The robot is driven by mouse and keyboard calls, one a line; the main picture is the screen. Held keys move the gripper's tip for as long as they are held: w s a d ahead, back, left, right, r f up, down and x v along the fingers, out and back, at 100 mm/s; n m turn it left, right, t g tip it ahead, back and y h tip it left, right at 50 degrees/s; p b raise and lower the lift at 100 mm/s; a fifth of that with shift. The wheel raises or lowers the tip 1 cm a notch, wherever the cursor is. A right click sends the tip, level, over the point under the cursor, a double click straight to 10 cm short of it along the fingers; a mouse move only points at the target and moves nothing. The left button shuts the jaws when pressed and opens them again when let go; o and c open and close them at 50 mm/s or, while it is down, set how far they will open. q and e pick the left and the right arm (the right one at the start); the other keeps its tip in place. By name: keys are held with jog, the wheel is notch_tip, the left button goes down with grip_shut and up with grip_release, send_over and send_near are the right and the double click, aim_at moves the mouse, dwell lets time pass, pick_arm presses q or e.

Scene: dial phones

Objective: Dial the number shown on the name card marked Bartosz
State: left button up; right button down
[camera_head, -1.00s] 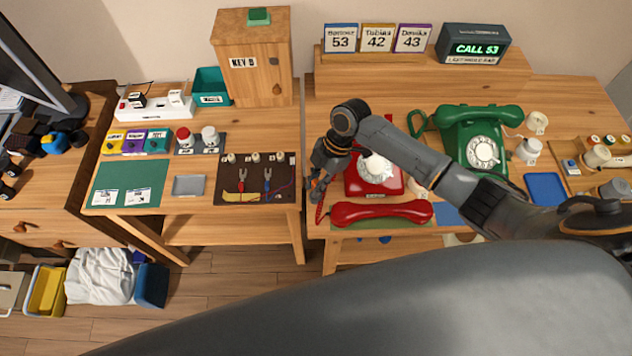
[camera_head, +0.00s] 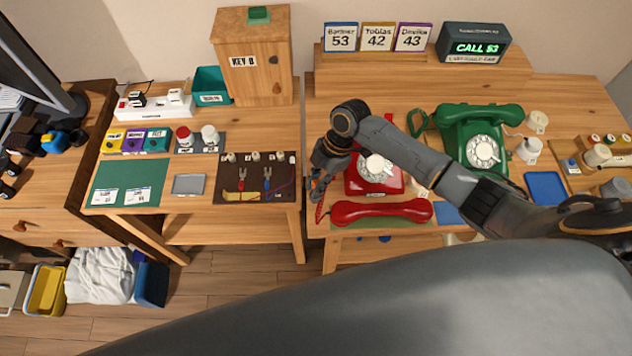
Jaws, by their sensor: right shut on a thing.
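The blue-topped name card (camera_head: 341,38) on the back shelf seems to read Bartosz, with a large 53. The red dial phone (camera_head: 361,184) stands on the right-hand table, its white dial (camera_head: 376,167) partly hidden by my right arm. Its red handset (camera_head: 381,212) lies off the phone, in front of it. The green dial phone (camera_head: 481,142) has its handset on top. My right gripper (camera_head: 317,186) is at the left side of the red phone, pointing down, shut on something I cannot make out. My left gripper is not in view.
Cards with 42 (camera_head: 377,38) and 43 (camera_head: 413,38) stand beside the 53 card. A dark display (camera_head: 473,45) reads CALL 53. A blue pad (camera_head: 546,188) and several spools lie at the right. A wooden KEY B cabinet (camera_head: 252,62) stands on the left table.

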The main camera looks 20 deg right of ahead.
jog(key=shift+f+b, duration=0.7)
jog(key=shift+f, duration=0.35)
jog(key=c, duration=1.3)
grip_release()
jog(key=shift+o, duration=0.2)
jog(key=shift+r, duration=0.1)
jog(key=shift+w+d+r, duration=0.1)
jog(key=shift+d+r, duration=0.05)
jog(key=shift+r, duration=0.05)
jog(key=v, duration=1.1)
jog(key=shift+r, duration=0.2)
